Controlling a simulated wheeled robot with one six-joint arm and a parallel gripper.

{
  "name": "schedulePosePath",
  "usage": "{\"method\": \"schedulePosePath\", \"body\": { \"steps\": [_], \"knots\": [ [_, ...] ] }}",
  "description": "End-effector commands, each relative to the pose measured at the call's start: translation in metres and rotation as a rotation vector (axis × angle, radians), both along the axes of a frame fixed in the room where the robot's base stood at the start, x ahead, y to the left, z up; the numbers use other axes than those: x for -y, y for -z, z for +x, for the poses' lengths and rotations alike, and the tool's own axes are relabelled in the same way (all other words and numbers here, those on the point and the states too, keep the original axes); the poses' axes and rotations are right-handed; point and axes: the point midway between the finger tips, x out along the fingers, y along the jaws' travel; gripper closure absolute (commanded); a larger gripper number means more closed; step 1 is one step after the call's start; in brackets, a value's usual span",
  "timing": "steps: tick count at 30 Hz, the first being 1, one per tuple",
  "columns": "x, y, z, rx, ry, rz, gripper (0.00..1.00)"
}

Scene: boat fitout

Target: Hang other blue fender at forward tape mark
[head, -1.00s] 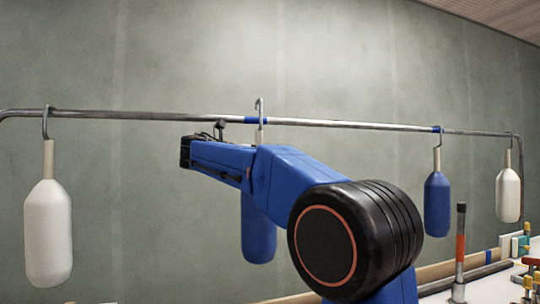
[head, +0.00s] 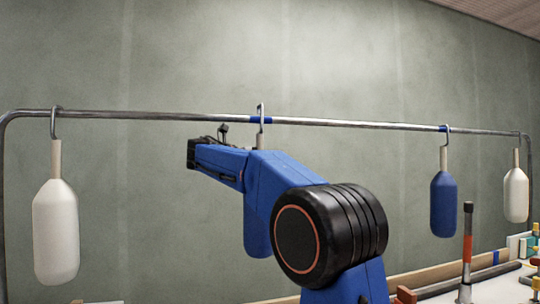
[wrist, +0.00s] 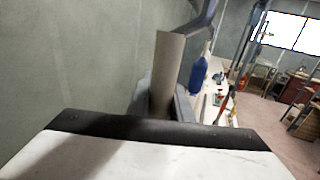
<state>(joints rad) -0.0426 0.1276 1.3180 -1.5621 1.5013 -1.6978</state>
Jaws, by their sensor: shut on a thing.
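A blue fender (head: 257,238) with a beige neck and a metal hook hangs upright behind my arm in the head view. Its hook (head: 261,109) is at the left blue tape mark (head: 266,120), its top rising above the metal rail (head: 345,124). I cannot tell whether the hook touches the rail. In the wrist view my gripper (wrist: 162,104) is shut on the beige neck (wrist: 168,68). In the head view my arm hides the gripper. Another blue fender (head: 443,205) hangs at the right tape mark (head: 448,129); it also shows in the wrist view (wrist: 198,76).
White fenders hang at the rail's left end (head: 56,232) and right end (head: 515,195). A bench with tools, including an orange-and-black upright tool (head: 467,248), is at the lower right. A plain grey-green wall stands behind the rail.

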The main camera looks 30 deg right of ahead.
Motion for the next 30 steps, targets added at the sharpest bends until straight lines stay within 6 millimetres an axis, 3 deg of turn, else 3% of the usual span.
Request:
{"method": "schedulePosePath", "body": {
  "steps": [12, 27, 28, 30],
  "knots": [
    [0.0, 0.021, -0.001, 0.001, 0.0, -0.001, 1.0],
    [0.0, 0.025, -0.001, 0.003, 0.0, -0.001, 1.0],
    [0.0, 0.025, -0.001, 0.002, 0.0, -0.001, 0.74],
    [0.0, 0.025, -0.001, 0.002, 0.0, -0.001, 0.59]
  ]
}}
